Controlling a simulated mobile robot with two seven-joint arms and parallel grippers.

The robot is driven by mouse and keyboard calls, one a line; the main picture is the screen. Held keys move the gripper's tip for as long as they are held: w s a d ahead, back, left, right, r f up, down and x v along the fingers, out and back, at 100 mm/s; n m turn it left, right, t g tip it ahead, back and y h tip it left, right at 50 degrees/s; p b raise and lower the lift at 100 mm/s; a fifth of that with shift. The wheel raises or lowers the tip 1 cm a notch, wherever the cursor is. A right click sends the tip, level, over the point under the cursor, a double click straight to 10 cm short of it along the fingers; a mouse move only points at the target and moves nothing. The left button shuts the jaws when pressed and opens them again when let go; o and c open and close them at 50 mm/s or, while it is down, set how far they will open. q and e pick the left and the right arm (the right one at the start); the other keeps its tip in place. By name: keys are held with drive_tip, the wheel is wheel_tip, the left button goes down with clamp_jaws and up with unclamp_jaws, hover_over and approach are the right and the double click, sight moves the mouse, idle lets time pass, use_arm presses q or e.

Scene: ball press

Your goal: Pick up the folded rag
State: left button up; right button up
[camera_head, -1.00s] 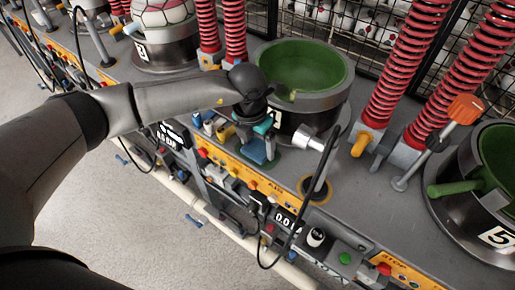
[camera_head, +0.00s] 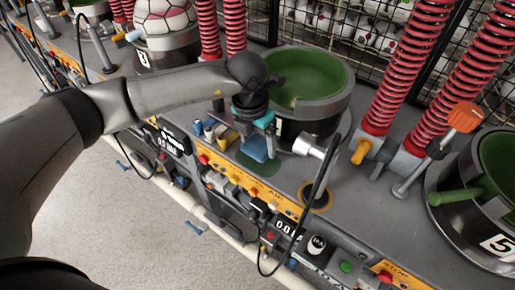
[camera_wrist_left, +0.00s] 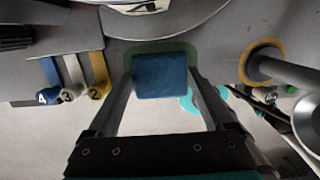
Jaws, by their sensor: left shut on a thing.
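The folded rag (camera_head: 256,148) is a small blue block of cloth near the front of the bench, below the green bowl. In the left wrist view the rag (camera_wrist_left: 160,76) sits between the two fingertips. My left gripper (camera_head: 252,136) points down and is shut on the rag; it also shows in the left wrist view (camera_wrist_left: 160,85). The rag appears just above a dark green patch (camera_head: 262,168) on the bench; the exact gap is hard to tell. My right gripper is not in view.
A black pot with a green bowl (camera_head: 325,72) stands right behind the gripper. Red springs (camera_head: 395,70) stand farther right.

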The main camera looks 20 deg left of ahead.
sight(257, 145)
use_arm(q)
wheel_tip(257, 145, up, 16)
drive_tip(key=shift+r, duration=0.15)
idle(0.3)
